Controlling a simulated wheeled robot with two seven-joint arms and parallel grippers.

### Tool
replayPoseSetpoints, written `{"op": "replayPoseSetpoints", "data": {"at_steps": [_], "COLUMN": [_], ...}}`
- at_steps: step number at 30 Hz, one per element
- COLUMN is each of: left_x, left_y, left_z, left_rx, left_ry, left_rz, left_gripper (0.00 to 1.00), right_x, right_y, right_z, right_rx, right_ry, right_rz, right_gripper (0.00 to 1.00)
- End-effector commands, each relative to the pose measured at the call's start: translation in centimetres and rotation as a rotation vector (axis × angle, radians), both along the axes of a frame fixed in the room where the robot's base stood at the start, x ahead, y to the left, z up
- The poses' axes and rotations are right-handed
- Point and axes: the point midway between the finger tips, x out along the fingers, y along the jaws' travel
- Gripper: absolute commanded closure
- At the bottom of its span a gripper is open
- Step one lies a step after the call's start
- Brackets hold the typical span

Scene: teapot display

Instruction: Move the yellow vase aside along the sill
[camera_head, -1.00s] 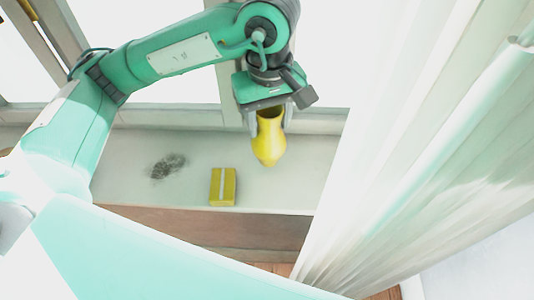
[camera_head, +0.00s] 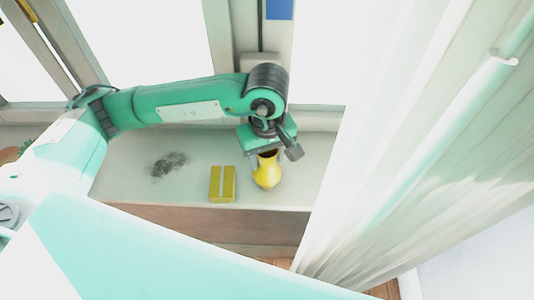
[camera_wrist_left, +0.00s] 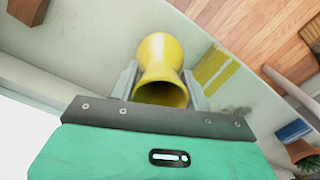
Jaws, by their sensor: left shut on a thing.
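The yellow vase (camera_head: 266,172) is upright at the right part of the pale sill (camera_head: 130,180), just right of a small yellow box. My left gripper (camera_head: 266,150) is above it and shut on its upper part. In the left wrist view the vase (camera_wrist_left: 160,58) sits between the two fingers of the left gripper (camera_wrist_left: 162,85), its open mouth toward the camera. In the head view the vase's base looks at or very near the sill; I cannot tell if it touches. My right gripper is not in view.
The yellow box (camera_head: 222,184) with a pale stripe lies left of the vase; it also shows in the left wrist view (camera_wrist_left: 213,68). A dark smudge (camera_head: 168,164) marks the sill. A white curtain (camera_head: 375,170) hangs at the right. A potted plant (camera_wrist_left: 294,138) shows in the wrist view.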

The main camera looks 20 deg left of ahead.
Motion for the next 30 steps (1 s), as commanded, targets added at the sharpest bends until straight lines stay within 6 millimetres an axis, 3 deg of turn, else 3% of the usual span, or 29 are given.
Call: {"op": "replayPoseSetpoints", "data": {"at_steps": [6,7,10,23,30], "left_x": [0.0,0.0,0.0,0.1,0.1], "left_y": [0.0,0.0,0.0,0.0,0.0], "left_z": [-0.3,-0.2,-0.2,0.5,5.2], "left_rx": [0.0,-0.001,0.0,-0.001,-0.002], "left_ry": [-0.001,-0.001,0.0,-0.002,-0.007], "left_rz": [0.0,0.0,0.0,0.0,-0.001], "left_gripper": [1.0,0.48,0.31,0.31,0.31], "right_x": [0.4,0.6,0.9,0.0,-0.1], "right_y": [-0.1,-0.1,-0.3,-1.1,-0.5], "right_z": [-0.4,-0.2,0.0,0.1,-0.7], "right_rx": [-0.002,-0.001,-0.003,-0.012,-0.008], "right_ry": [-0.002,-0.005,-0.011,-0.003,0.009], "right_rz": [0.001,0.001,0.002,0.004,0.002], "right_gripper": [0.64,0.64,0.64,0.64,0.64]}}
